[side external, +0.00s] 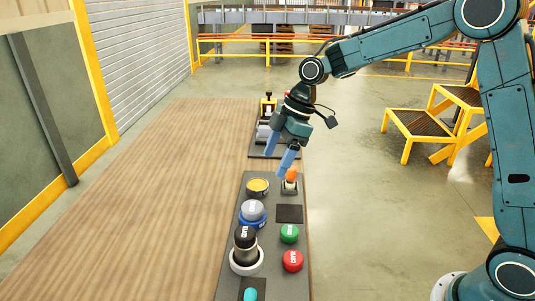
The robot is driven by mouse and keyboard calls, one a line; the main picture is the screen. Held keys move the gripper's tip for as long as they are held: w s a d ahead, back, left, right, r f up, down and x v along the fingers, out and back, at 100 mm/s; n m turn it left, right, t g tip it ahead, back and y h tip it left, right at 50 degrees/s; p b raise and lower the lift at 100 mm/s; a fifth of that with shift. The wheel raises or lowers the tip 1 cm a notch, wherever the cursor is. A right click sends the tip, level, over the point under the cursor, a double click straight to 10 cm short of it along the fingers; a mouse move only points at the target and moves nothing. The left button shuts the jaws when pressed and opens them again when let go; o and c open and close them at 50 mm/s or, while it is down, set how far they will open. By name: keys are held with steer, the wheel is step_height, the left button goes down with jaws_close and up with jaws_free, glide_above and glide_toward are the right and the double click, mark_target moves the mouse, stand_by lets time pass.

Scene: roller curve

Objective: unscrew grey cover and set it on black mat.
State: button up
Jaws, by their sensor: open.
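The grey cover (252,209) is a round cap with a dark label, seated on a blue round base on the dark grey panel. A plain black square (289,213), which looks like the black mat, lies bare just right of the cover. My gripper (278,161) hangs above the far end of the panel, its two blue fingers apart and nothing between them. It is behind the cover in the picture and clear of it. I cannot tell its exact height above the panel.
Beside the cover are a yellow-rimmed round part (258,186), an orange-topped part (291,176), a green cap (289,233), a red cap (293,260) and a tall black-capped part (246,240). More equipment stands behind my gripper. The wooden table (175,210) is clear at left.

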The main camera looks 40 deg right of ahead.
mark_target(255, 207)
steer(key=shift+w+a+f, duration=0.1)
steer(key=shift+w+f, duration=0.2)
steer(key=shift+f, duration=0.05)
steer(key=shift+f, duration=0.1)
steer(key=shift+x, duration=6.8)
steer(key=shift+a, duration=0.15)
steer(key=c, duration=1.2)
steer(key=n+g, duration=0.1)
steer(key=n, duration=0.1)
steer(key=n+g, duration=0.1)
steer(key=n, duration=0.2)
steer(key=shift+y, duration=0.3)
steer(key=shift+s+n+g, duration=0.2)
steer(key=shift+n+g, duration=0.4)
steer(key=shift+n, duration=0.8)
steer(key=shift+f, duration=0.1)
